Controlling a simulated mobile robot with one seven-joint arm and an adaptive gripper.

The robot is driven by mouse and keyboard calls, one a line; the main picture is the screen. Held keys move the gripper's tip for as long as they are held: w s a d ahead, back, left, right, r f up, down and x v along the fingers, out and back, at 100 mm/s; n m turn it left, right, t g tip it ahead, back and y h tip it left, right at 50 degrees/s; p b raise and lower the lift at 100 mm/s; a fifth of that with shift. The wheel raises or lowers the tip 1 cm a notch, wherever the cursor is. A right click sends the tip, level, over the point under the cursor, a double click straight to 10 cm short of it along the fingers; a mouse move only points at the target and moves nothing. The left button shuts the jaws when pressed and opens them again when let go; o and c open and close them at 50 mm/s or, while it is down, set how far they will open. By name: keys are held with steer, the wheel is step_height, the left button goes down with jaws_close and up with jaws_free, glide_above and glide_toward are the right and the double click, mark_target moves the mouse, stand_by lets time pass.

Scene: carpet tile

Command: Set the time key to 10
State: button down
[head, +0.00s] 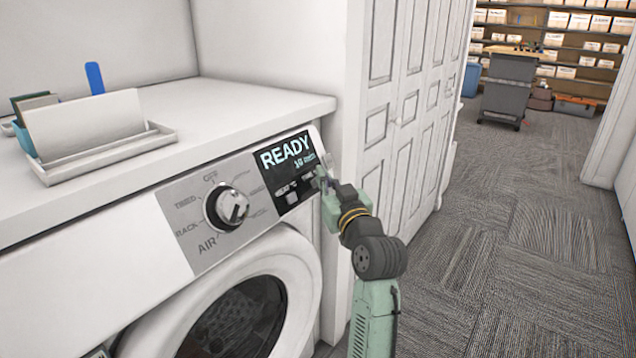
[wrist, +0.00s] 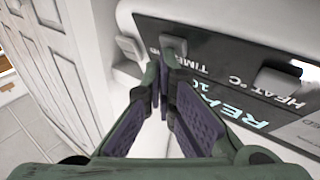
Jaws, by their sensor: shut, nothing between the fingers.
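The white front-loading machine has a dark display (head: 287,160) reading READY, with smaller text below that looks like 10 min. In the wrist view the display (wrist: 235,108) appears tilted, with HEAT °C and TIME labels. The time key (wrist: 173,46) is a small grey block just beyond my fingertips; in the head view my gripper hides most of it. The heat key (wrist: 276,82) lies to its right in the wrist view. My gripper (head: 324,180) is shut and empty at the panel's right end, and its fingertips (wrist: 161,66) are close to the time key. Contact cannot be told.
Another grey key (wrist: 130,48) is left of the time key in the wrist view. A round dial (head: 227,206) is left of the display. A white tray (head: 112,152) is on the counter. White cabinet doors (head: 405,110) stand close right of my gripper; carpeted floor (head: 510,230) is open beyond.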

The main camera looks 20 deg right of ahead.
steer(key=shift+s, duration=0.1)
steer(key=shift+s+d+r, duration=0.35)
steer(key=shift+s, duration=0.15)
steer(key=shift+d, duration=0.1)
steer(key=s+d, duration=0.1)
steer(key=s+r, duration=0.1)
steer(key=s+d+r+p, duration=0.1)
steer(key=shift+s+d+r, duration=0.15)
steer(key=shift+s+d, duration=0.1)
steer(key=shift+d, duration=0.05)
stand_by(0.4)
stand_by(0.9)
